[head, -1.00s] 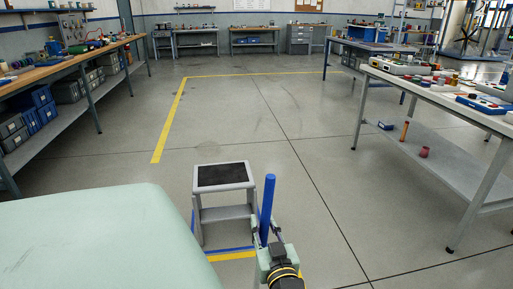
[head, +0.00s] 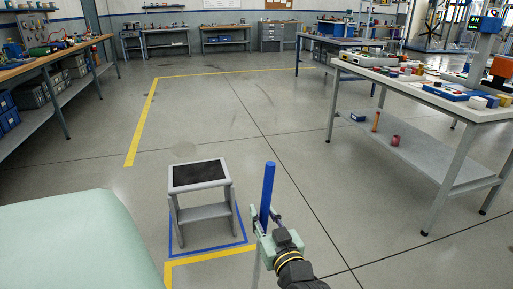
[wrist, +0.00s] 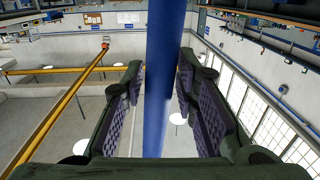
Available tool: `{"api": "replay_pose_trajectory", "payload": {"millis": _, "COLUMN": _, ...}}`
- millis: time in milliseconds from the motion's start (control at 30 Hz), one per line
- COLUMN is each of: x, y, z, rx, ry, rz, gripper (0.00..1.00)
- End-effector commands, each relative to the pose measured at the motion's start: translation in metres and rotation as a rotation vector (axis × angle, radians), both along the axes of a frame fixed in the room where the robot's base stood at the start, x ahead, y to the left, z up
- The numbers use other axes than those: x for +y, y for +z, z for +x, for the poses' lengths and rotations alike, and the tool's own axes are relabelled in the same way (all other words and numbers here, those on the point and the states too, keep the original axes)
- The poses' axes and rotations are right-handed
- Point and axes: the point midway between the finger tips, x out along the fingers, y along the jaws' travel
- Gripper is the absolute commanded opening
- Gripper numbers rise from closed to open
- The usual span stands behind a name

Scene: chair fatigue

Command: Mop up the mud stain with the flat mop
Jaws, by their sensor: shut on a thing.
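My gripper (head: 265,224) is shut on an upright blue pole, the flat mop's handle (head: 267,188), right of the step stool in the head view. In the wrist view the handle (wrist: 165,75) stands between the two dark finger pads of my gripper (wrist: 160,105). A thin grey length of pole shows below the gripper in the head view. The mop's flat head is out of sight. A faint round patch (head: 184,150) on the floor behind the stool may be the mud stain; I cannot tell for sure.
A grey step stool (head: 203,213) with a black top stands inside blue floor tape, near yellow tape (head: 208,256). A white-topped table (head: 440,97) stands at right, a wooden bench (head: 62,53) at left. The middle floor is open.

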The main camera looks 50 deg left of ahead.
Motion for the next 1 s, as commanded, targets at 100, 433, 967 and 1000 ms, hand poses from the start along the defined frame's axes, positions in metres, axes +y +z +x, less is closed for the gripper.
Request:
{"api": "replay_pose_trajectory", "payload": {"millis": 100, "x": -0.002, "y": 0.002, "z": 0.003, "rx": -0.006, "ry": -0.003, "rz": 0.003, "gripper": 0.00}}
{"api": "replay_pose_trajectory", "payload": {"millis": 433, "x": -0.009, "y": 0.002, "z": 0.020, "rx": -0.006, "ry": -0.002, "rz": 0.006, "gripper": 0.00}}
{"api": "replay_pose_trajectory", "payload": {"millis": 967, "x": -0.019, "y": 0.004, "z": 0.045, "rx": -0.004, "ry": 0.000, "rz": 0.007, "gripper": 0.00}}
{"api": "replay_pose_trajectory", "payload": {"millis": 1000, "x": -0.020, "y": 0.004, "z": 0.045, "rx": -0.004, "ry": 0.000, "rz": 0.007, "gripper": 0.00}}
